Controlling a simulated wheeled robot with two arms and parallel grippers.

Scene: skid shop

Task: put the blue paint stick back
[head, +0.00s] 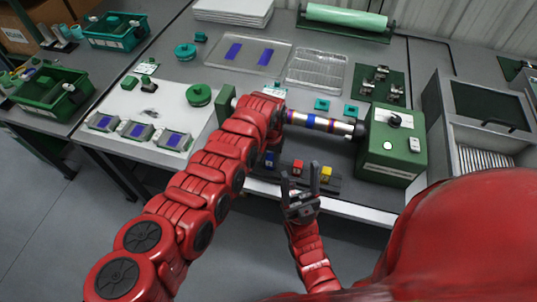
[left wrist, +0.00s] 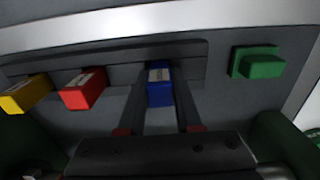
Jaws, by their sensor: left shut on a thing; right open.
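The blue paint stick (left wrist: 160,92) stands between the two dark fingers of my left gripper (left wrist: 159,100) in the left wrist view. The gripper is shut on it. The stick is at the dark rack (left wrist: 112,62), in line with the red stick (left wrist: 84,90) and the yellow stick (left wrist: 27,95); I cannot tell how deep it sits. In the head view the blue stick (head: 270,159) shows beside my left arm, which hides most of that gripper. My right gripper (head: 300,180) is open and empty, fingers up, in front of the rack.
A green machine (head: 392,145) with a metal roller (head: 318,122) stands behind the rack. A green block (left wrist: 264,65) is beside the rack. A white board (head: 160,115) with small printed pieces lies to the left. Green bins (head: 52,88) stand at the far left.

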